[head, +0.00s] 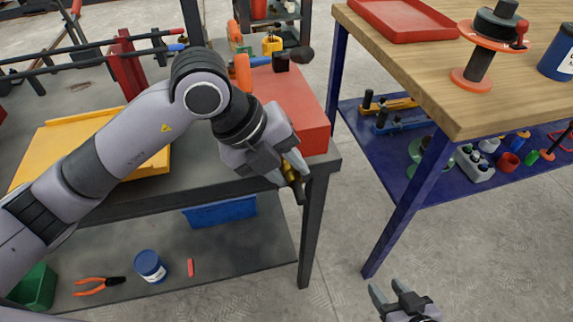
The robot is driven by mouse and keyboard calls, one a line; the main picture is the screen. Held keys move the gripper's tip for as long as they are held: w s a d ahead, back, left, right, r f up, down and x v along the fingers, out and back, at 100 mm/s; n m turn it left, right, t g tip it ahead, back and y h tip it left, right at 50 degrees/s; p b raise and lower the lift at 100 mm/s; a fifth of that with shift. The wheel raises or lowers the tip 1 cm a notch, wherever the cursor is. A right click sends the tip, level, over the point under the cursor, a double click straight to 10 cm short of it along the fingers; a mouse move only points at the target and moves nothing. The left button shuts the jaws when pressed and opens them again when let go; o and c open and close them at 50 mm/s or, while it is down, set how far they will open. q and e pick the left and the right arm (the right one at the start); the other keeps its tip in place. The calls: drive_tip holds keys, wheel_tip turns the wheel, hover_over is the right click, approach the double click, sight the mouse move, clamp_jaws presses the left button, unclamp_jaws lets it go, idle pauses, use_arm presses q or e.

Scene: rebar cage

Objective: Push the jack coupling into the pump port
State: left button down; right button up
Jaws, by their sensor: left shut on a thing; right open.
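My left gripper (290,184) is at the front right corner of the dark workbench. It is shut on a small brass-coloured piece (290,169), which appears to be the jack coupling; the fingers hide most of it. Just behind the gripper is a red block (300,122), with an orange part and a dark knob (303,54) near its far end. It may be the pump, but I cannot make out a port, and my arm covers part of it. I cannot tell whether the coupling touches anything. My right gripper (402,302) is open and empty at the bottom edge, over the floor.
A yellow tray (150,160) lies on the dark workbench (205,178), with dark bars behind it. A wooden-topped table (440,85) with a red tray (405,36) and a spool (480,62) stands at the right. Bare floor (345,215) lies between them.

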use_arm(q)
drive_tip(key=shift+w+a+r, duration=0.1)
drive_tip(key=shift+w, duration=0.1)
drive_tip(key=c, duration=0.7)
unclamp_jaws()
drive_tip(key=shift+c, duration=0.2)
drive_tip(key=v, duration=0.7)
drive_tip(key=shift+p, duration=0.35)
drive_tip(key=shift+s, duration=0.15)
